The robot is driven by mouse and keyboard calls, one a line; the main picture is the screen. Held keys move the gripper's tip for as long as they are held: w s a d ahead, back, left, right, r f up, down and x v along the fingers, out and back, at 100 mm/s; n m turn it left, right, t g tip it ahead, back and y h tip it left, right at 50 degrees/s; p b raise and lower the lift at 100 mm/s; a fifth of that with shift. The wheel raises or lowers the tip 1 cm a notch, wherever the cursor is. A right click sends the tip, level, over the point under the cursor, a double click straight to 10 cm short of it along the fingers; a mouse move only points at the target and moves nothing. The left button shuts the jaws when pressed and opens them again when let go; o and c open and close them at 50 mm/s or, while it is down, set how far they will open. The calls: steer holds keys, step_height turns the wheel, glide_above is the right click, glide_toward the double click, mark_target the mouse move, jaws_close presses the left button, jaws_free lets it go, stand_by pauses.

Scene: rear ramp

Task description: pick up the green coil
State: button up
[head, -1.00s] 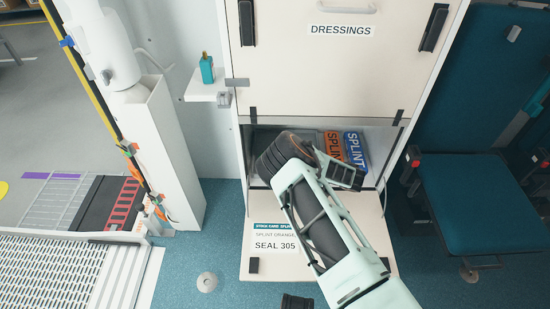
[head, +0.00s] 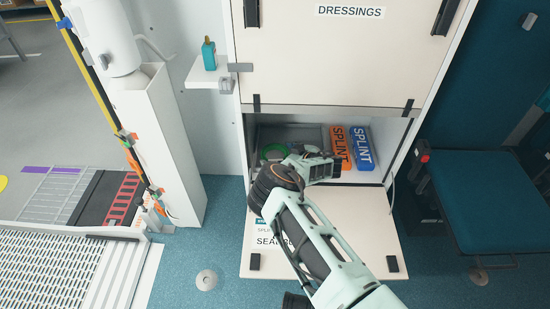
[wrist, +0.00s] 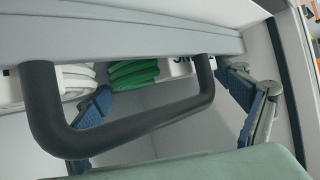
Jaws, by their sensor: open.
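The green coil (head: 270,150) lies in the open low compartment, at its left side. In the head view my wrist hides part of it. In the wrist view the green coil (wrist: 133,73) shows ahead, between the blue-padded fingers of my gripper (wrist: 170,98), closer to the left finger. I cannot tell how far the coil is from the fingertips. In the head view my wrist is over the compartment's front opening and hides the fingers.
An orange splint pack (head: 340,150) and a blue splint pack (head: 362,148) lie at the compartment's right. A white coil (wrist: 72,77) is left of the green one. The lowered door (head: 350,225) lies in front. The dark bar (wrist: 135,125) spans the wrist view below a grey edge.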

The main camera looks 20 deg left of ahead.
steer(key=c, duration=0.9)
steer(key=shift+o, duration=0.2)
steer(key=shift+r, duration=0.1)
